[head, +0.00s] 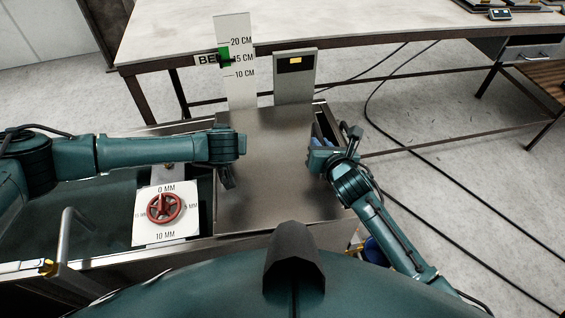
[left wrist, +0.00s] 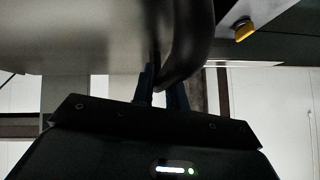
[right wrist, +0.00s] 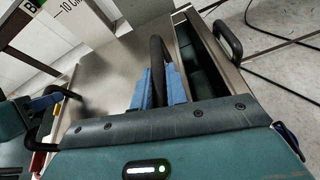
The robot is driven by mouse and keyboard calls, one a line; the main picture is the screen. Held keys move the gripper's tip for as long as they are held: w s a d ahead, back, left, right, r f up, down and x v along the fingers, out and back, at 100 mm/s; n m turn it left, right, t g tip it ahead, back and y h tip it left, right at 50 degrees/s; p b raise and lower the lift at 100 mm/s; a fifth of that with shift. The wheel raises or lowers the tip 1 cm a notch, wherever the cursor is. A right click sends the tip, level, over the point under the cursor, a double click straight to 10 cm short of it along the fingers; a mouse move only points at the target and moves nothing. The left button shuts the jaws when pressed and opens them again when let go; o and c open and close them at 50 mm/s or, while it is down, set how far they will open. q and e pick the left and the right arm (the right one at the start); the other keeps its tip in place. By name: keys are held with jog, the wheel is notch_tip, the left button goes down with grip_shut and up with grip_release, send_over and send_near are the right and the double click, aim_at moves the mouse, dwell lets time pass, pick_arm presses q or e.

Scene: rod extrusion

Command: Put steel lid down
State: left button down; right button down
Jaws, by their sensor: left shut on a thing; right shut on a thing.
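The steel lid (head: 270,180) is a broad grey plate in the middle of the head view, over the machine. My left gripper (head: 228,175) is at its left side and my right gripper (head: 320,160) at its right side. In the left wrist view my left gripper (left wrist: 163,92) is shut on a black handle (left wrist: 190,45) by the lid (left wrist: 80,35). In the right wrist view my right gripper (right wrist: 160,88) is shut on another black handle (right wrist: 157,50) of the lid (right wrist: 115,80). I cannot tell whether the lid touches the machine beneath.
An open compartment (right wrist: 203,62) shows beside the lid's right edge. A red wheel on a dial plate (head: 165,208) sits left of the lid. A height scale (head: 238,75) and grey post (head: 295,78) stand behind it. A table (head: 330,22) stands farther back; cables cross the floor.

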pick_arm(q)
jog(key=shift+w+a+f+b, duration=0.1)
jog(key=shift+f+b, duration=0.6)
pick_arm(e)
jog(key=shift+f, duration=0.7)
pick_arm(q)
jog(key=c, duration=1.4)
grip_release()
pick_arm(e)
jog(key=c, duration=1.4)
grip_release()
pick_arm(q)
jog(key=shift+s+r, duration=0.1)
jog(key=shift+s, duration=0.15)
pick_arm(e)
jog(key=shift+s, duration=0.1)
jog(key=shift+s+d+r, duration=0.15)
jog(key=shift+s+r, duration=0.05)
jog(key=shift+s, duration=0.25)
pick_arm(q)
jog(key=v, duration=1.1)
jog(key=shift+s+d+r, duration=0.2)
jog(key=shift+s+r, duration=0.05)
pick_arm(e)
notch_tip(320, 180, up, 4)
send_over(333, 193)
jog(key=shift+r, duration=0.1)
